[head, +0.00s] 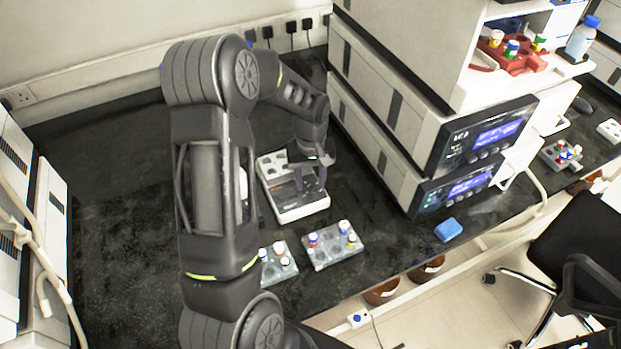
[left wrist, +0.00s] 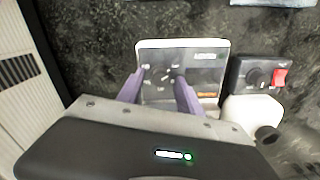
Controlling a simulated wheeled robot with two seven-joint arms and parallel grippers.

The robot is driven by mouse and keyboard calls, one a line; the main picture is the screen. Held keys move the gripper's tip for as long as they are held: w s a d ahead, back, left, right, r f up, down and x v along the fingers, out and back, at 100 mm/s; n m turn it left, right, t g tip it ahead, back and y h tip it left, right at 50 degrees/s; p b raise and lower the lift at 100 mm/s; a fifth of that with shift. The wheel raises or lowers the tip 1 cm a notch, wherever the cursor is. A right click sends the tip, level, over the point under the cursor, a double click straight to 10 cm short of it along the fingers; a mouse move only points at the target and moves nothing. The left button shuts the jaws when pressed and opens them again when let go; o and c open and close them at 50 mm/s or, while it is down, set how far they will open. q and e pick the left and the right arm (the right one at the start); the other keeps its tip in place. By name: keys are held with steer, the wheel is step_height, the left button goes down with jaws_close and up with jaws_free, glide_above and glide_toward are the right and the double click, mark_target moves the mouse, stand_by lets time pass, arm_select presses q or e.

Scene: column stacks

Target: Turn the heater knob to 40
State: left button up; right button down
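The heater is a white box with a grey panel (head: 301,211) near the middle of the head view. In the left wrist view its panel (left wrist: 208,72) carries a ring of small light marks, too blurred to read. A small dark shape that looks like the knob (left wrist: 178,73) sits among the marks, so its setting cannot be told. My left gripper (head: 310,180) is above the panel with its fingers pointing down. Contact with the knob cannot be told. My right gripper is not in view.
A black module with a round knob and red switch (left wrist: 280,78) is right of the panel in the left wrist view. Two vial racks (head: 333,246) (head: 279,264) stand in front. Stacked instruments (head: 400,110) rise at right; a blue block (head: 448,230) lies near the edge.

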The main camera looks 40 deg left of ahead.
arm_select(q)
jaws_close()
steer(key=shift+m, duration=0.4)
stand_by(0.4)
steer(key=m+b, duration=0.2)
steer(key=m, duration=0.2)
steer(key=m+b, duration=0.1)
steer(key=m, duration=0.4)
steer(key=shift+d+m+b, duration=0.15)
steer(key=shift+m+b, duration=0.15)
steer(key=shift+m, duration=0.1)
steer(key=m, duration=0.6)
steer(key=shift+b, duration=0.35)
steer(key=m, duration=0.4)
steer(key=shift+d+m, duration=0.1)
steer(key=shift+m, duration=1.6)
